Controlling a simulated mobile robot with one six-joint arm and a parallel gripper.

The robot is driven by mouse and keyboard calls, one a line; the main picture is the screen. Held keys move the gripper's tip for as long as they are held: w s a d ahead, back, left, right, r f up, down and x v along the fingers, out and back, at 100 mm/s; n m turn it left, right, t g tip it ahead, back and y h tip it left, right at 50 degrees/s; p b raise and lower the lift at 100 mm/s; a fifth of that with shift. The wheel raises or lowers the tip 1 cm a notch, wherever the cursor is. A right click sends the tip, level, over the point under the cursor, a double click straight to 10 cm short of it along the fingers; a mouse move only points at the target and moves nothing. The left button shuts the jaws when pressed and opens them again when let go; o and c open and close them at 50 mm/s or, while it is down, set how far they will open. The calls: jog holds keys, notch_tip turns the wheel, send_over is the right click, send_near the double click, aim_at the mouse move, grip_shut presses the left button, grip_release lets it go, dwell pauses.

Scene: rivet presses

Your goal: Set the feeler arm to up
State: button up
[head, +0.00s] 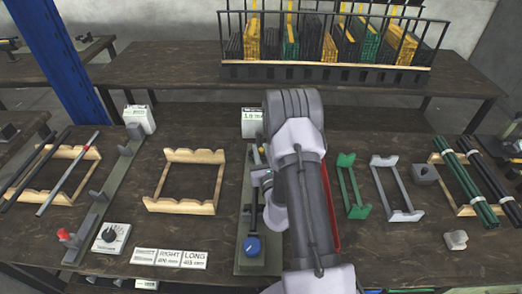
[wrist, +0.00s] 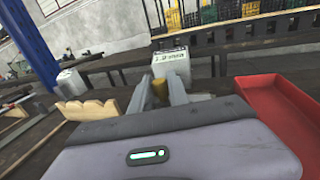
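My gripper is mostly hidden behind my own arm in the head view. In the wrist view, its two grey fingers (wrist: 160,96) stand apart, with a brass-coloured piece (wrist: 160,88) showing between their tips; I cannot tell whether they touch it. The middle fixture (head: 246,205) has a grey-green base plate, a blue knob (head: 252,246) at its near end and a white display box (head: 252,122) at its far end. The display box (wrist: 171,63) is straight ahead in the wrist view. I cannot make out the feeler arm or its position; my arm covers part of the fixture.
A red tray (wrist: 284,110) lies right of my gripper. A wooden rack (head: 184,205) is left of the fixture; green (head: 350,187) and grey (head: 397,188) holders are to the right. A second fixture (head: 111,188) stands at the left, beside a dial box (head: 111,238).

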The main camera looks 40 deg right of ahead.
grip_shut()
dwell(1.1)
